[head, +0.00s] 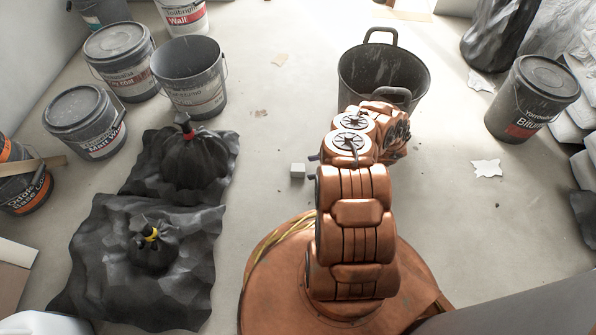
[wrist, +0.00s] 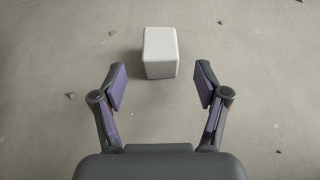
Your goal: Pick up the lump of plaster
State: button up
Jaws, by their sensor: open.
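A small pale, block-shaped lump of plaster (head: 298,170) lies on the concrete floor, just left of my copper-coloured arm in the head view. In the wrist view the lump (wrist: 160,52) sits upper middle, ahead of the fingertips and roughly centred between them. My gripper (wrist: 160,88) is open and empty, its two purple-padded fingers spread wider than the lump. The fingers do not touch it.
A black tub (head: 384,75) stands behind my arm. Black sacks (head: 190,160) on dark sheeting lie to the left, with several paint buckets (head: 85,122) beyond. A lidded bucket (head: 531,98) stands right. Floor around the lump is mostly clear, with small crumbs.

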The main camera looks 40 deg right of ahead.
aim_at(301, 170)
jog(key=b+x, duration=0.1)
jog(key=x, duration=0.1)
jog(key=b+x, duration=0.1)
jog(key=x, duration=0.1)
jog(key=shift+w+f+b, duration=0.1)
jog(key=shift+f+b, duration=0.25)
jog(key=shift+f, duration=0.1)
jog(key=shift+w+a, duration=0.25)
jog(key=shift+a, duration=0.05)
jog(key=c, duration=1.3)
